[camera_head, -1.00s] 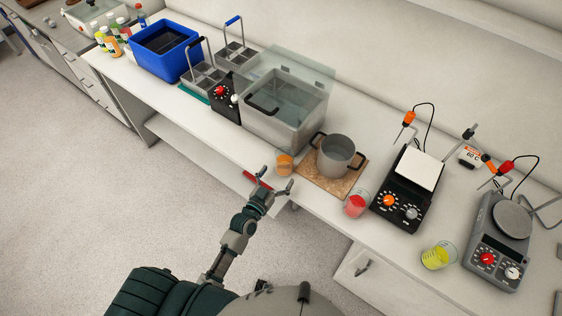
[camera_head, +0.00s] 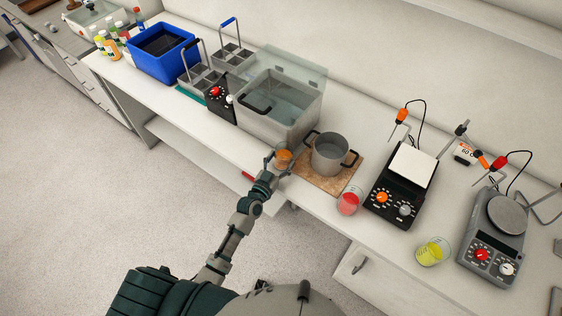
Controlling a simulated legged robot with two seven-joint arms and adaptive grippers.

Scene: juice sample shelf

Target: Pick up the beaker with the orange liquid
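The beaker with orange liquid (camera_head: 283,156) stands near the front edge of the bench, just left of the pot on the board. My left gripper (camera_head: 279,163) is at this beaker, its fingers spread to the beaker's left and right sides. The fingers look open around it; I cannot tell whether they touch the glass. The gripper hides the beaker's lower front. My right gripper is not in view.
A metal pot (camera_head: 331,152) on a brown board (camera_head: 320,181) stands close right of the beaker. A water bath (camera_head: 275,107) is behind. A red-liquid beaker (camera_head: 347,203) and a yellow-liquid beaker (camera_head: 432,251) stand farther right, near two hotplates (camera_head: 400,190).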

